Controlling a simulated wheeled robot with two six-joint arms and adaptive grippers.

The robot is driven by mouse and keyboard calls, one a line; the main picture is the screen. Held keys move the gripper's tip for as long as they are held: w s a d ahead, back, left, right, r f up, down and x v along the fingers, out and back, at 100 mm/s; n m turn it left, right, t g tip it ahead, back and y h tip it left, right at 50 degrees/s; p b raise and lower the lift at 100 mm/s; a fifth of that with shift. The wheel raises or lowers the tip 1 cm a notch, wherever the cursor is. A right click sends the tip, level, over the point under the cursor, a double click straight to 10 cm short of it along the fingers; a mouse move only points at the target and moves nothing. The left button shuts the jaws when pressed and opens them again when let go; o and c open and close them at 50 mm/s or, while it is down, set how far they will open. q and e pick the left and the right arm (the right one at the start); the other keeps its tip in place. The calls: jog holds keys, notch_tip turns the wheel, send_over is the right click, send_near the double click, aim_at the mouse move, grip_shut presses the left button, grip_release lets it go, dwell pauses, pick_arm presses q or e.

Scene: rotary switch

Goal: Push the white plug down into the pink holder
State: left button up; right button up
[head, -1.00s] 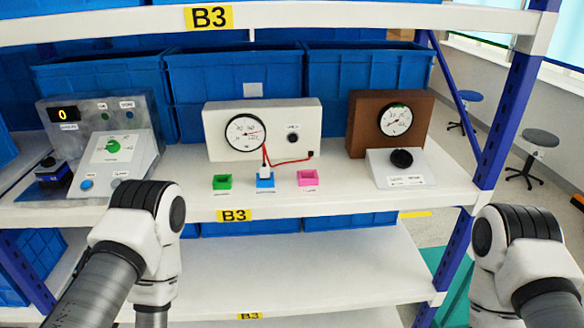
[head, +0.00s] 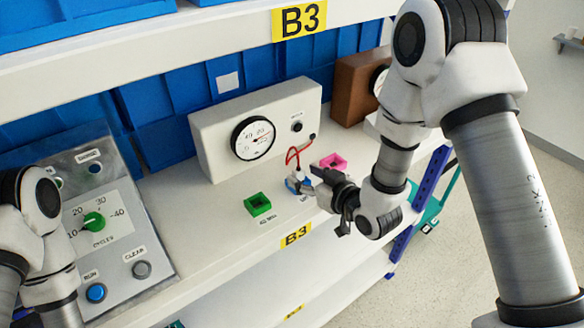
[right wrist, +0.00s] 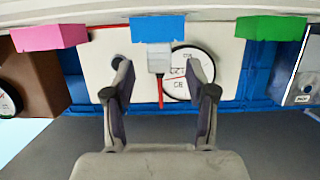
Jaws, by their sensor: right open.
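The small white plug (head: 298,176) with its red cable is at the blue holder (head: 291,186) on the shelf. In the right wrist view, which looks upside down, the plug (right wrist: 159,60) shows against the blue holder (right wrist: 157,28), with the red cable running from it. My right gripper (right wrist: 160,72) is open, its fingers on either side of the plug with a gap at each side. In the head view, the right gripper (head: 322,183) is beside the blue holder and partly covers it. The pink holder (head: 333,161) looks empty. My left gripper is out of view.
A green holder (head: 258,204) stands left of the blue one. A white gauge box (head: 215,135) stands behind, joined to the red cable. A control panel (head: 120,215) is at left. A brown gauge box (head: 352,88) is partly hidden by my right arm.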

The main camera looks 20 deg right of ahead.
aim_at(301, 173)
jog(key=shift+w+d+f+p, duration=0.1)
jog(key=shift+w+d+p, duration=0.05)
jog(key=shift+w+p, duration=0.35)
jog(key=shift+w+d+f+p, duration=0.1)
jog(key=shift+w+p, duration=0.25)
jog(key=shift+w, duration=0.2)
jog(key=shift+w+a+f, duration=0.15)
jog(key=shift+w+a, duration=0.25)
jog(key=shift+a, duration=0.35)
jog(key=shift+w+a+f, duration=0.1)
jog(key=shift+a, duration=0.15)
jog(key=c, duration=0.3)
jog(key=shift+d, duration=0.2)
jog(key=c, duration=0.6)
jog(key=shift+d, duration=0.15)
grip_shut()
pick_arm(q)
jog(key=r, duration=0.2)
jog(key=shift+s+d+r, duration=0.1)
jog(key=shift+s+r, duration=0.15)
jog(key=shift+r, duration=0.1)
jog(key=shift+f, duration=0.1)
pick_arm(e)
jog(key=shift+a, duration=0.2)
